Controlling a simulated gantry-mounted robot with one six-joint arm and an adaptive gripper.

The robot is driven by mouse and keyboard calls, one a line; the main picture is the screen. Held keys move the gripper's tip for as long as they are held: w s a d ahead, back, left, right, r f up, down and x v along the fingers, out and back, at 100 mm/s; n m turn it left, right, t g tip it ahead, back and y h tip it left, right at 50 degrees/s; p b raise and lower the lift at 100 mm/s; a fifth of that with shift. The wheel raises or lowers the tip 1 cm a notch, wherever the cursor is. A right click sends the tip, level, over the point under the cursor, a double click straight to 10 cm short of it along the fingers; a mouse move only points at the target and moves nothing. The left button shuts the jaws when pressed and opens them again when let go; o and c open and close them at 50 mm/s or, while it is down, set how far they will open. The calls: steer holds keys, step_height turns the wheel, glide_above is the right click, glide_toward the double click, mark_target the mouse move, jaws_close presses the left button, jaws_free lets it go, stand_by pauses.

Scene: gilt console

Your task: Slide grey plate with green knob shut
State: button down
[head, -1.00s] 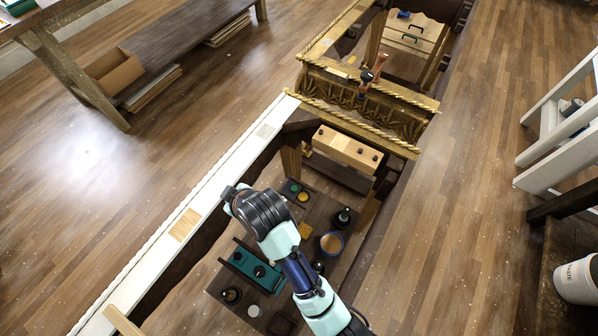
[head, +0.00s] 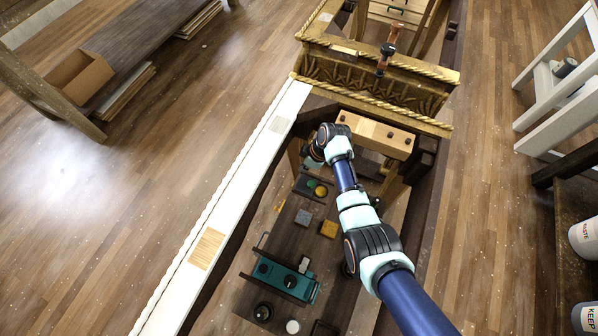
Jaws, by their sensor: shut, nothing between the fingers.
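A small dark grey unit with a green knob (head: 311,184) and a yellow knob (head: 321,190) side by side lies on the dark shelf inside the console. The plate under the green knob is small and dark, and how far it stands open cannot be told. My gripper (head: 311,160) is just above and behind this unit in the picture, at the end of my arm. It is shut and empty. Its fingertips are small and partly hidden by my wrist, and I see no clear contact with the knob.
A wooden block with dark knobs (head: 377,135) is right of my wrist. A grey square (head: 304,217), a yellow block (head: 328,229) and a teal box (head: 284,278) lie nearer on the shelf. A white rail (head: 232,211) bounds the left side, and a gilt carved rail (head: 375,82) the back.

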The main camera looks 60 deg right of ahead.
steer(key=b, duration=0.7)
glide_toward(302, 184)
steer(key=w+f, duration=0.1)
steer(key=w, duration=0.1)
steer(key=w+f, duration=0.1)
steer(key=f, duration=0.1)
steer(key=w+a+f, duration=0.1)
steer(key=w, duration=0.1)
steer(key=shift+w+f, duration=0.25)
steer(key=shift+w, duration=0.1)
steer(key=s, duration=0.3)
steer(key=shift+s+d+p, duration=0.25)
steer(key=shift+d+p, duration=0.05)
steer(key=shift+s, duration=0.15)
steer(key=shift+s+r+p, duration=0.15)
steer(key=shift+s+p, duration=0.15)
steer(key=s+p, duration=0.3)
steer(key=s, duration=0.3)
steer(key=shift+d, duration=0.1)
